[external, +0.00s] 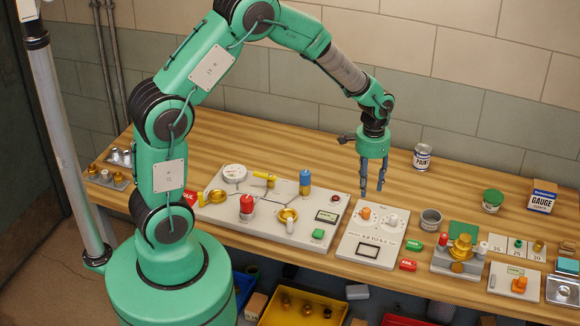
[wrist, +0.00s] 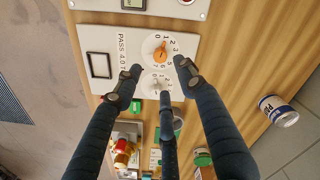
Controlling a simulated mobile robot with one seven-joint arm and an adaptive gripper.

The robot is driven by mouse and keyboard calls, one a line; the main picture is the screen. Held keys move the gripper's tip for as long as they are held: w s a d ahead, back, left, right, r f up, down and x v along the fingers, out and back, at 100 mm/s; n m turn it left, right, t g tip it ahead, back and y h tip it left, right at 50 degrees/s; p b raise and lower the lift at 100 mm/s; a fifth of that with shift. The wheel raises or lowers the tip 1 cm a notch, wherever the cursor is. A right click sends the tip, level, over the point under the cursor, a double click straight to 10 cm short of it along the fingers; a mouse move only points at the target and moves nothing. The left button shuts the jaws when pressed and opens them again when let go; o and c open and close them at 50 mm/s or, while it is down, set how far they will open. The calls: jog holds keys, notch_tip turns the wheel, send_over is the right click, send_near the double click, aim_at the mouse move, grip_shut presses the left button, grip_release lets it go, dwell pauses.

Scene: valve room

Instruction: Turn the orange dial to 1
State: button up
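The orange dial (external: 365,213) is a small knob on a round white face on a light panel (external: 345,235). In the wrist view the orange dial (wrist: 160,55) shows whole, ringed by small numbers. Its narrow end seems to point towards the low numbers, but I cannot tell the exact one. A pale dial (wrist: 155,85) sits beside it, partly hidden by my fingers. My gripper (external: 372,188) hangs above the panel, fingers pointing down, apart from the dial. In the wrist view my gripper (wrist: 160,76) has its three fingers spread, with nothing between them.
A larger control board (external: 270,208) with valves and a gauge lies to the left. A grey cup (external: 431,220) and a brass valve block (external: 460,252) stand to the right. A paint can (external: 422,157) stands behind. The table's back middle is clear.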

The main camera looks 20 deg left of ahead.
jog(key=shift+r, duration=1.15)
jog(key=s+a+r+n+t+b, duration=0.2)
jog(key=a+r+n+t, duration=0.15)
jog(key=a+r, duration=1.7)
jog(key=s+a+r+n+t+b, duration=0.1)
jog(key=s+a+r+n, duration=0.1)
jog(key=s+a, duration=0.6)
jog(key=s+a+r+n+t+b, duration=0.1)
jog(key=s+a+r+n, duration=0.1)
jog(key=s+a, duration=0.6)
jog(key=a+n, duration=0.1)
jog(key=a, duration=0.2)
jog(key=shift+s+a, duration=0.15)
jog(key=shift+s, duration=0.25)
